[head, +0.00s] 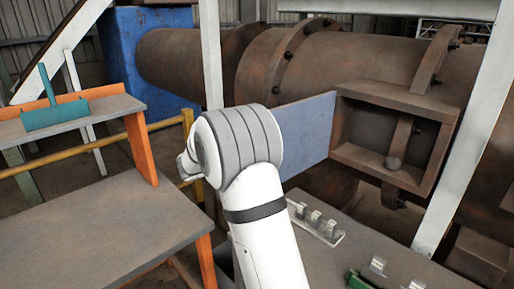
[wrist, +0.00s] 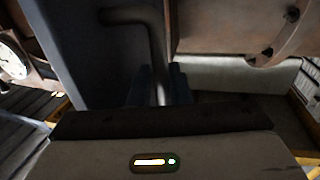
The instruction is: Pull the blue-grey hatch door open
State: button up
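The blue-grey hatch door (head: 306,130) stands swung wide open to the left of a rusty box-like frame (head: 435,110) on the big pipe. The frame's opening is uncovered, with a vertical bar and a round knob (head: 394,163) inside. In the wrist view the door (wrist: 85,50) fills the upper left, with a bent bar handle (wrist: 155,45) on its face. My gripper (wrist: 159,82) has its two dark fingers on either side of the handle's lower part, close against it. In the head view my white arm hides the gripper, the handle and the door's left end.
A grey bench (head: 90,235) with orange legs and a raised shelf is at the left. A table (head: 345,255) with small metal brackets lies below the hatch. A pale slanted post (head: 470,130) stands right of the frame, and a yellow rail (head: 85,150) runs behind the bench.

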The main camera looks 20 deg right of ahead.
jog(key=shift+a, duration=0.4)
jog(key=a+b, duration=0.2)
jog(key=a, duration=0.5)
jog(key=shift+s, duration=0.4)
jog(key=shift+a, duration=0.1)
